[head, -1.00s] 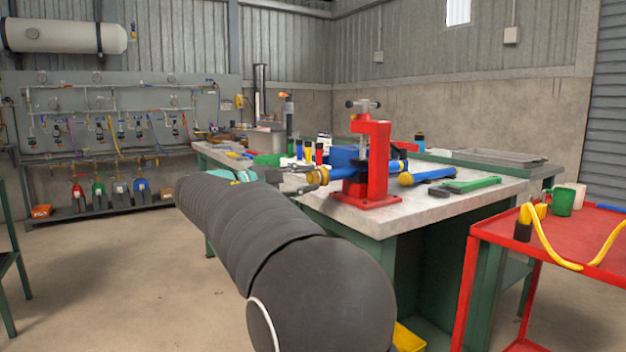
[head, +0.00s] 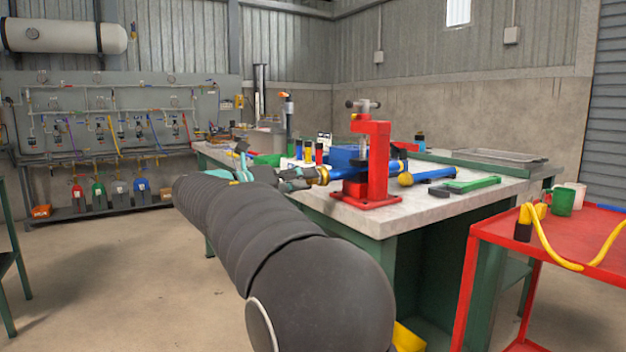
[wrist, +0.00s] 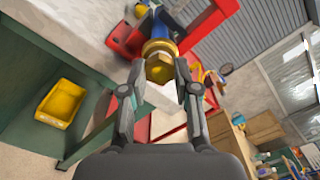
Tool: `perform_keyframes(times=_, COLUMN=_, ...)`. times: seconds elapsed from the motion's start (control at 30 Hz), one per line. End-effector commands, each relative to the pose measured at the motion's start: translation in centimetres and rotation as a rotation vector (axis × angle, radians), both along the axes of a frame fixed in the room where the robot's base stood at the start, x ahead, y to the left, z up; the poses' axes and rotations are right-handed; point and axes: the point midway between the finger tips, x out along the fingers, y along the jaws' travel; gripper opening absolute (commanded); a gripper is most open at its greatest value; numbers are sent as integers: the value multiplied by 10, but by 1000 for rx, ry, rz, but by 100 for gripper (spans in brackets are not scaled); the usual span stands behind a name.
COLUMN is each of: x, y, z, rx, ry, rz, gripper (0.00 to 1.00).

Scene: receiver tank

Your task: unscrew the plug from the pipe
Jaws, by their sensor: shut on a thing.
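A blue pipe (head: 345,171) is held level in a red vise (head: 374,160) at the bench's near left corner. A brass plug (head: 322,175) sits at the pipe's left end. In the wrist view the plug (wrist: 159,68) has a faceted head and a wider ring behind it, with the blue pipe beyond. My gripper (head: 314,176) is at the plug from the left, in line with the pipe. In the wrist view its two fingers (wrist: 160,82) are on either side of the plug's head, shut on it. The plug's threads are hidden.
The workbench (head: 400,211) carries a blue-and-yellow tool (head: 425,176), a green-handled tool (head: 470,185) and several small bottles. A red cart (head: 560,240) with a yellow hose stands at the right. A yellow bin (wrist: 61,103) is below the bench. Floor at the left is clear.

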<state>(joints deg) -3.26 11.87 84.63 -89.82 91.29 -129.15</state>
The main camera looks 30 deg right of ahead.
Motion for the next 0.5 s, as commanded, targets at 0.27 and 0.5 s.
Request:
perform_keyframes(times=0.27, x=0, y=0, z=0, rx=-1, ry=16, rz=0, gripper=43)
perform_keyframes(times=0.5, x=0, y=0, z=0, rx=-1, ry=15, rz=0, gripper=59)
